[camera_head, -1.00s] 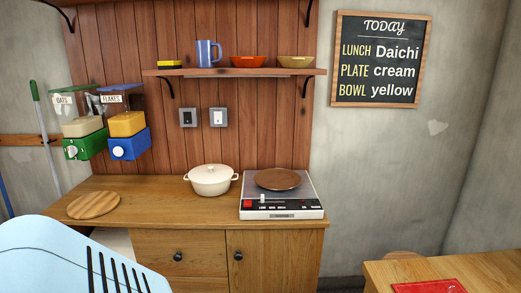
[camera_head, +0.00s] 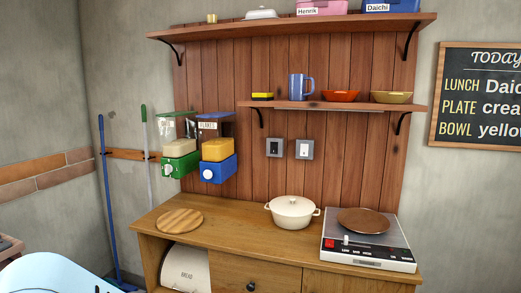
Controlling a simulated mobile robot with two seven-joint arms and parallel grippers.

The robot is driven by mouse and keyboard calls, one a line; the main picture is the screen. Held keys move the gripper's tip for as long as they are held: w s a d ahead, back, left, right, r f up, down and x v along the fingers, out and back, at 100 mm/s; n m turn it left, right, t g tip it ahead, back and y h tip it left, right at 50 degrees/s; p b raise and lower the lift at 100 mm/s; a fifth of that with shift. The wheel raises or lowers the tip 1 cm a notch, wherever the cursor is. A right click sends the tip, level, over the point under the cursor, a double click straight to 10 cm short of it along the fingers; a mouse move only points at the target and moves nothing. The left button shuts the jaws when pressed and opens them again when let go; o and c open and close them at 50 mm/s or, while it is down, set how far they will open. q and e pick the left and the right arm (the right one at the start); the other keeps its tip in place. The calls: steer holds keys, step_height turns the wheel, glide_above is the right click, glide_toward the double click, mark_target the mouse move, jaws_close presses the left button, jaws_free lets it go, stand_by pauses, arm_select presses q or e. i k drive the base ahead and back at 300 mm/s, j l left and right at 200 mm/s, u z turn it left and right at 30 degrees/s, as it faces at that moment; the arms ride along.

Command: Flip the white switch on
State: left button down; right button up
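Two grey switch plates are mounted side by side on the red-brown plank wall below the lower shelf. The right switch (camera_head: 305,149) has a white rocker. The left switch (camera_head: 275,147) has a darker middle with a small pale part. They are too small to tell which way each is set. Neither of my grippers is in view, and nothing touches the switches.
A wooden counter (camera_head: 235,242) stands below, with a round board (camera_head: 180,221), a white pot (camera_head: 292,212) and a device (camera_head: 368,255) bearing a brown plate (camera_head: 363,220). Green (camera_head: 180,158) and blue (camera_head: 217,165) dispensers hang left of the switches. The lower shelf (camera_head: 330,106) is above.

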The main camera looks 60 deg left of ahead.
mark_target(304, 148)
steer(key=l+u, duration=0.1)
steer(key=u, duration=1.85)
steer(key=l, duration=0.85)
